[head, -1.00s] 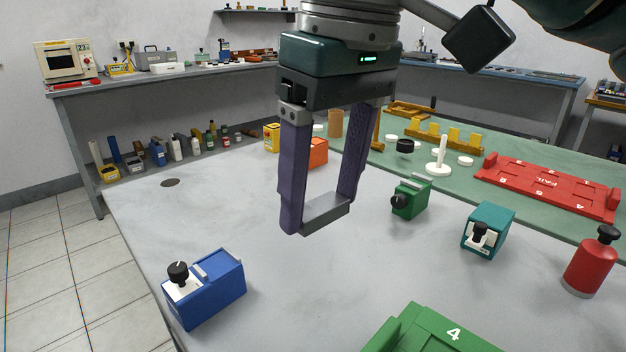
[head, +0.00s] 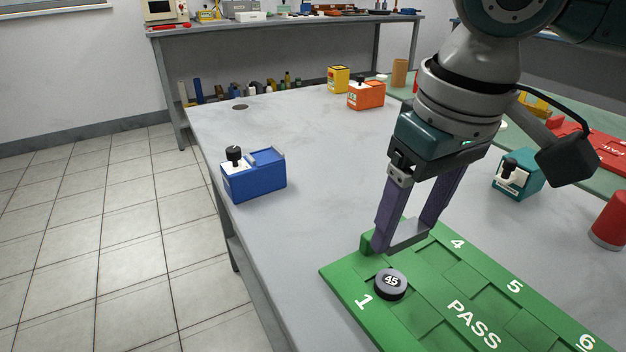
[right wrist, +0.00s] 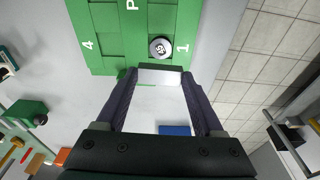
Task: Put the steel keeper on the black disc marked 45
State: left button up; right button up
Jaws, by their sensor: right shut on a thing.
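The black disc marked 45 (head: 391,282) lies in the compartment by the number 1 of the green PASS tray (head: 343,272). The disc also shows in the right wrist view (right wrist: 160,47), uncovered. My right gripper (head: 404,237) is shut on the steel keeper (head: 409,234), a flat grey bar spanning its two purple fingers. The keeper also shows in the right wrist view (right wrist: 160,76). The keeper is by the tray's far left end, just behind the disc in the head view and apart from it. My left gripper is not in view.
A blue box with a black knob (head: 254,175) stands left of the tray on the grey table. A teal box (head: 518,174) and a red cylinder (head: 610,222) stand to the right. An orange box (head: 366,95) is farther back. The middle of the table is clear.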

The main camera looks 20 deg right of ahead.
aim_at(391, 280)
notch_tip(391, 280, down, 7)
jog(key=shift+r+b, duration=0.1)
jog(key=shift+b, duration=0.8)
jog(key=o, duration=1.5)
jog(key=shift+r, duration=0.1)
notch_tip(391, 280, up, 11)
jog(key=s+p, duration=0.2)
jog(key=p, duration=0.2)
jog(key=s+a+f+n+t+y, duration=0.1)
jog(key=s+a+f+n+y, duration=0.15)
jog(key=a, duration=0.25)
jog(key=s+a+f+n+t+y, duration=0.1)
jog(key=s+a+f, duration=0.15)
jog(key=a, duration=0.35)
jog(key=s+d+h, duration=0.1)
jog(key=s+d, duration=0.1)
jog(key=s+d+f+m+h, duration=0.1)
jog(key=s+d, duration=0.2)
jog(key=s+d+f+m+h, duration=0.1)
jog(key=s+d, duration=0.1)
jog(key=s, duration=0.1)
jog(key=shift+s+d+f+m, duration=0.2)
jog(key=shift+m, duration=0.05)
jog(key=shift+s+d+h, duration=0.15)
jog(key=shift+d+h, duration=0.1)
